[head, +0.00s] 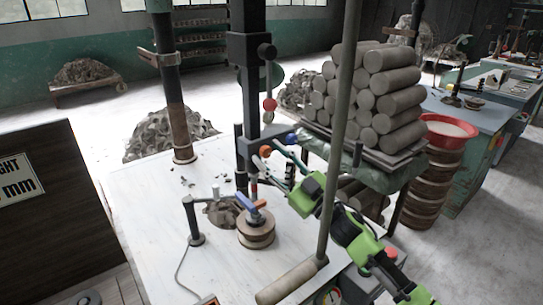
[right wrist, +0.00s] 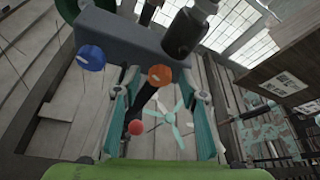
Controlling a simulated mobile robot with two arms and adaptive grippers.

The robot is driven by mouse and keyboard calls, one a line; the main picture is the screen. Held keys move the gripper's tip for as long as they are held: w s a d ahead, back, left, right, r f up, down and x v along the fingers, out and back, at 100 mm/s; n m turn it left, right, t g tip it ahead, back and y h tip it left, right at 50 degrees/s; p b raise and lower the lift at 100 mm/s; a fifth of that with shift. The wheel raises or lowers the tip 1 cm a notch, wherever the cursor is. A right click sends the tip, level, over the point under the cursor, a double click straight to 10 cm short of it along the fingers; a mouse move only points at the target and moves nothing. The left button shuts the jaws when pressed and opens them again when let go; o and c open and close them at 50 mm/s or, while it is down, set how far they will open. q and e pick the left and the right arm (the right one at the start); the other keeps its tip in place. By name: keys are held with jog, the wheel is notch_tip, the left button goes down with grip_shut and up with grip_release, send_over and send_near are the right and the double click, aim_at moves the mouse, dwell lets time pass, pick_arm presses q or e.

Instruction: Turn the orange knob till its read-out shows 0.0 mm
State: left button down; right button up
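The orange knob (head: 265,151) is on the dark head of the upright post, left of and below a blue knob (head: 291,138). In the right wrist view the orange knob (right wrist: 159,75) sits between my right gripper's spread fingertips (right wrist: 160,78), with a gap showing on both sides. The blue knob (right wrist: 90,57) is outside the left finger. In the head view my green right arm reaches in from the lower right, with the gripper (head: 279,151) at the orange knob. The knob's read-out cannot be made out. My left gripper is out of view.
A cut-off sign (head: 18,180) reading "GHT" and "mm" is at the left. Below the post, a clay disc (head: 256,229) stands on the white table (head: 140,206). Stacked clay rolls (head: 372,93) are behind my right arm. A red ball (right wrist: 135,127) shows between my fingers.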

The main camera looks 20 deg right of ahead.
jog(key=shift+c, duration=0.7)
grip_shut()
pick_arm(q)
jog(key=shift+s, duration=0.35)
